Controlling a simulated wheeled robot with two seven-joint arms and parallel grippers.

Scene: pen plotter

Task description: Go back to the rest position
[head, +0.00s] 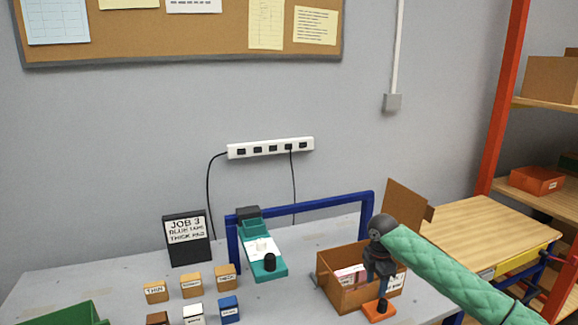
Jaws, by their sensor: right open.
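My right arm, in a green quilted sleeve, comes in from the right. Its dark wrist bends down to my right gripper (378,297), which is over the front right of the open cardboard box (345,298). The gripper is open, and I see nothing held in it. An orange piece shows at its lower end; I cannot tell whether it is part of the gripper. The wrist hides part of the box. My left gripper and arm are out of view.
The grey table (120,275) carries a teal device (265,268), a black JOB 3 sign (187,239), several small labelled blocks (191,287) and a green tray (70,315). A blue frame (320,202) stands behind. A wooden bench (470,228) and orange-posted shelf (505,90) are at right.

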